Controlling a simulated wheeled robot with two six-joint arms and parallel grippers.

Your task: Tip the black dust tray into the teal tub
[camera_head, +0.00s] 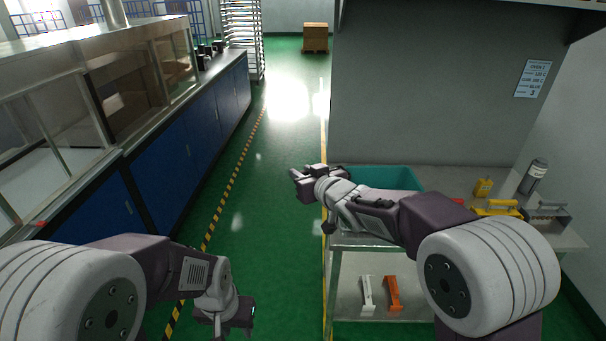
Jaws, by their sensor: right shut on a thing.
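The teal tub (388,177) stands on the metal bench at the right, partly hidden behind my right arm. My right gripper (301,178) is just left of the tub, by the bench's left edge. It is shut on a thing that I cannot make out. I cannot pick out the black dust tray with certainty; dark parts show around the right gripper. My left gripper (235,318) hangs low over the green floor, far from the tub, and its fingers are not clear.
Blue cabinets (175,165) line the left; the aisle between is clear.

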